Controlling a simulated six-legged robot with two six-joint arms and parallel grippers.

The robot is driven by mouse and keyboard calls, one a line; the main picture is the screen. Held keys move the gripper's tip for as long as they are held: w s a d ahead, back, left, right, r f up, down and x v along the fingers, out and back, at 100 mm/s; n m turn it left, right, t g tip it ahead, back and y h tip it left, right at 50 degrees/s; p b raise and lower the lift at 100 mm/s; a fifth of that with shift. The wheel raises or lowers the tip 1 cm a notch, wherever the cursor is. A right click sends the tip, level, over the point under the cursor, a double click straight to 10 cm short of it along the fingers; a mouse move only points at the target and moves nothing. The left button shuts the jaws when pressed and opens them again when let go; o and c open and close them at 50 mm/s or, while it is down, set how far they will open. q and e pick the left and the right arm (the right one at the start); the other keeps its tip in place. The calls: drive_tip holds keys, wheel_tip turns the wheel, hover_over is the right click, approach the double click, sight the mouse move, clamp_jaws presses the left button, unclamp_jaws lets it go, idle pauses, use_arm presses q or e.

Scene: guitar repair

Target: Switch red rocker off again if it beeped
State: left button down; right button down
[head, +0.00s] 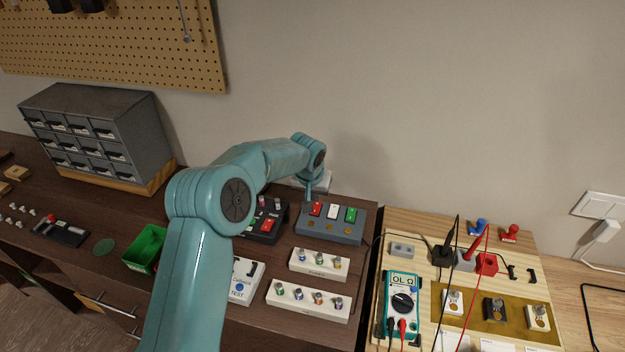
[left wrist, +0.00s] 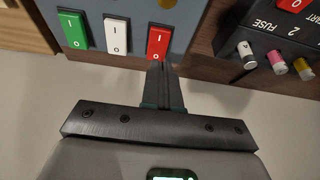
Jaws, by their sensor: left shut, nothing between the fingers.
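A blue-grey switch box (head: 330,233) carries a red rocker (head: 316,209), a white rocker (head: 333,212) and a green rocker (head: 351,215) in a row. In the left wrist view, the red rocker (left wrist: 158,42) is marked I and O, beside the white one (left wrist: 117,35) and the green one (left wrist: 73,30). My left gripper (left wrist: 160,66) is shut and empty, its fingertips close to the O end of the red rocker. I cannot tell whether they touch it, nor which way the rocker is tipped. In the head view, my left gripper (head: 309,196) is at the box's back left. My right gripper is out of view.
A black fuse box (head: 262,237) with another red rocker (head: 267,225) stands left of the switch box. White fuse blocks (head: 308,301) lie in front. A multimeter (head: 402,300) and leads are on the wooden board at right. A grey drawer cabinet (head: 128,140) stands back left.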

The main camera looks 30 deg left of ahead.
sight(316, 208)
use_arm(q)
drive_tip(key=shift+x, duration=0.85)
drive_tip(key=shift+s+f, duration=0.15)
drive_tip(key=shift+f+b, duration=0.45)
drive_tip(key=shift+b, duration=0.35)
drive_tip(key=shift+r, duration=0.3)
drive_tip(key=shift+f, duration=0.15)
